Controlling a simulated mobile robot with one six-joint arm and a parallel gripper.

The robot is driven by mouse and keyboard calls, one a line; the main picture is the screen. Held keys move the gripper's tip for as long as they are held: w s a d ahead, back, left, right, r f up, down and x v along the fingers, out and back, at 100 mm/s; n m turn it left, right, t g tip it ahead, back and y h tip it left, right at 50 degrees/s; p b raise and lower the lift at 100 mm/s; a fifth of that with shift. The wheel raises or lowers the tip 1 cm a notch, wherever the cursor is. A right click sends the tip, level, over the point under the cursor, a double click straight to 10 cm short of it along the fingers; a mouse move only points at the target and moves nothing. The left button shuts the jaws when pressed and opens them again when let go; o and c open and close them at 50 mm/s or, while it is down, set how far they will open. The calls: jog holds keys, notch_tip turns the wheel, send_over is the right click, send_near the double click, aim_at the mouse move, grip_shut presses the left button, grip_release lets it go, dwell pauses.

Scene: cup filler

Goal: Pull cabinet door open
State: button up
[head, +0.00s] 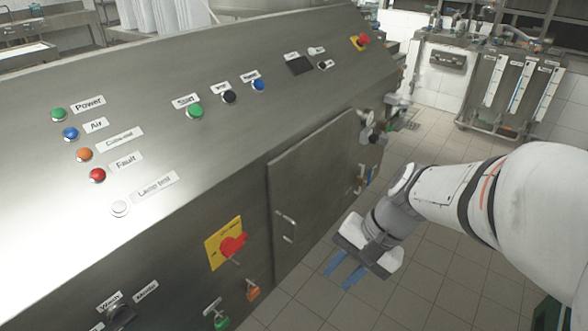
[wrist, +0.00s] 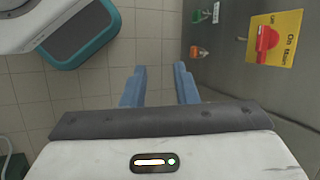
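The cabinet door (head: 308,190) is a grey metal panel on the front of the machine, and it looks shut. Its small metal handle (head: 286,218) is near the door's left edge. My gripper (head: 347,272) is to the right of the handle, out in front of the door and apart from it. Its blue fingers point down and are spread with nothing between them. In the wrist view my gripper (wrist: 160,85) also shows open and empty over the floor. I cannot make out the door handle in the wrist view.
A red rotary switch on a yellow plate (head: 226,243) is left of the door; the yellow plate also shows in the wrist view (wrist: 275,36). Green and orange knobs are below it. Tiled floor (head: 430,260) is clear right of the machine. A rack with gauges (head: 515,85) stands behind.

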jog(key=w+a+f+m+y+b, duration=0.4)
jog(key=w+f+m+y+b, duration=0.1)
jog(key=f, duration=0.2)
jog(key=m+t+y+b, duration=0.6)
jog(key=m+t+b, duration=0.25)
jog(key=m, duration=0.45)
send_near(295, 226)
jog(key=x, duration=0.8)
jog(key=f+x, duration=0.1)
jog(key=x, duration=0.1)
jog(key=shift+w+b, duration=0.35)
jog(key=shift+c, duration=0.4)
grip_shut()
